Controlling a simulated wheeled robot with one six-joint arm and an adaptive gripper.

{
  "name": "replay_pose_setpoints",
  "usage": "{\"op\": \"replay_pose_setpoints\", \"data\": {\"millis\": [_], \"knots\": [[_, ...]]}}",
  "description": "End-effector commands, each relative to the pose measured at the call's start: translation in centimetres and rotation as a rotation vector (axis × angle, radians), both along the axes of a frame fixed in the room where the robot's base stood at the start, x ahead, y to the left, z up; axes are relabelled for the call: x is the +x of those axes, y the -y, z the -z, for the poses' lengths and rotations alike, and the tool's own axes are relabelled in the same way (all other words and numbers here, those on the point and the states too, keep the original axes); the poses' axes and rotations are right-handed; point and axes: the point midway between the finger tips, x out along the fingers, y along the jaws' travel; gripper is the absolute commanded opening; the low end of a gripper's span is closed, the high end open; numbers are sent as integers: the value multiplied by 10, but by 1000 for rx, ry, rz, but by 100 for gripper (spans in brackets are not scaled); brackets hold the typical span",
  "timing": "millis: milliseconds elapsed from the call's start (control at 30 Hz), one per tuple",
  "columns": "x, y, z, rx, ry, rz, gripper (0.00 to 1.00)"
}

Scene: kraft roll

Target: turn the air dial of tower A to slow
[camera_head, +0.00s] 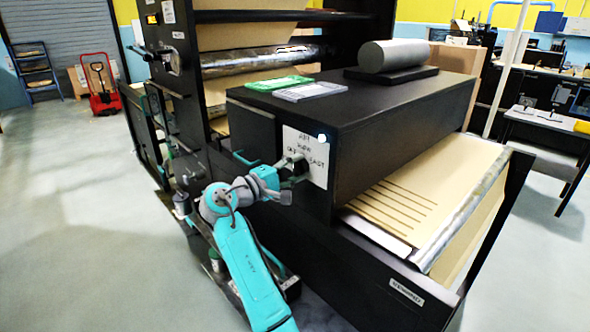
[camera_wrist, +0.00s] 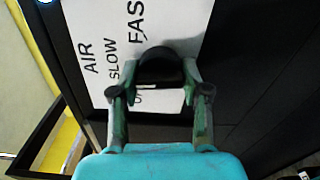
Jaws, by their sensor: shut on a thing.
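The air dial (camera_wrist: 160,66) is a dark round knob on a white label plate (camera_wrist: 98,22) marked AIR, SLOW and FAST, with another word partly hidden behind my gripper. My gripper (camera_wrist: 160,76) is shut on the dial, one finger on each side of it. The dial's pointer is not clear, so I cannot tell its setting. In the head view, the plate (camera_head: 313,150) is on the front end of the black machine housing (camera_head: 350,110), and my gripper (camera_head: 293,168) reaches it from the left, covering the dial there.
A small light (camera_head: 322,138) glows near the plate's upper right corner. A green item (camera_head: 279,84) and a grey item (camera_head: 310,91) lie on the housing, with a grey roll (camera_head: 393,56) behind. A tall black frame (camera_head: 185,80) stands close at the left. Open floor lies farther left.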

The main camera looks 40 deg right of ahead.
Motion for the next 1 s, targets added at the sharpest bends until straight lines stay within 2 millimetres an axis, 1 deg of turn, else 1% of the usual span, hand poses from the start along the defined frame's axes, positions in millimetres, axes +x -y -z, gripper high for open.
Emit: {"op": "replay_pose_setpoints", "data": {"millis": [100, 300, 833, 867, 900, 933, 967, 1000], "knots": [[0, 0, 1, 3, 57, 1, 12], [0, 0, 1, 5, 118, 1, 12], [-1, 0, 1, 7, 141, 2, 12], [-1, 0, 1, 7, 141, 2, 49], [-1, 0, 1, 7, 141, 2, 59], [0, 0, 1, 7, 141, 2, 66], [0, 0, 1, 7, 141, 2, 72], [0, 0, 1, 7, 141, 1, 72]]}}
